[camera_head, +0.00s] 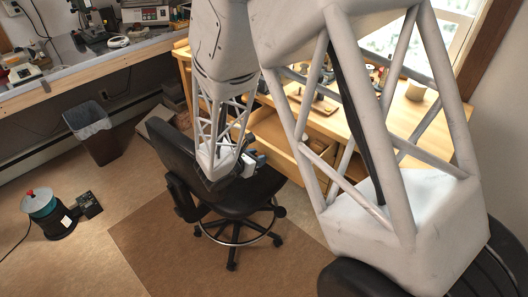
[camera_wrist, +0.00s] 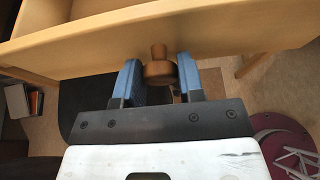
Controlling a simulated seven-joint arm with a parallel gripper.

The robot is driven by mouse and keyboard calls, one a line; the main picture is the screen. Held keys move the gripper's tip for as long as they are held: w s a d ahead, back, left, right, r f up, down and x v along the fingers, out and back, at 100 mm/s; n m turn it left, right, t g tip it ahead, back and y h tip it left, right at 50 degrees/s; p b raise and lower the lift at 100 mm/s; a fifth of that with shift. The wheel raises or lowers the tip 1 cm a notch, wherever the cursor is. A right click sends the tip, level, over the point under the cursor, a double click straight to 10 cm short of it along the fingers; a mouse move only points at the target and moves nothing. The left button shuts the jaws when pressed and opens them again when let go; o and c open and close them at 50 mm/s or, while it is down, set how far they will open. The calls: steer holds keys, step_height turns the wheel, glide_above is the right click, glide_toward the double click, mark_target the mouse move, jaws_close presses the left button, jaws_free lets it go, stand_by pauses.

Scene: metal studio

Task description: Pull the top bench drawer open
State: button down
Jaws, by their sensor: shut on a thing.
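The top bench drawer (camera_wrist: 230,35) has a light wood front that runs across the upper wrist view. Its hollow inside shows behind the front edge, so it stands at least partly open. In the head view the drawer (camera_head: 272,150) juts out from the wooden bench, partly hidden by my arm. A round brown knob (camera_wrist: 159,70) sticks out from the drawer front. My gripper (camera_wrist: 158,72) has its two blue fingers on either side of the knob and is shut on it. In the head view my gripper (camera_head: 252,161) is small and at the drawer front.
A black office chair (camera_head: 235,195) stands right below and beside my gripper. The wooden bench (camera_head: 345,123) holds several small items. A waste bin (camera_head: 93,135) and a teal-and-black canister (camera_head: 45,212) are on the floor at left.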

steer(key=shift+s+a, duration=0.65)
steer(key=shift+a, duration=0.05)
steer(key=c, duration=0.8)
jaws_free()
steer(key=shift+o, duration=0.2)
steer(key=shift+s, duration=0.1)
steer(key=v, duration=0.7)
steer(key=shift+s+a+r, duration=0.2)
steer(key=shift+a, duration=0.05)
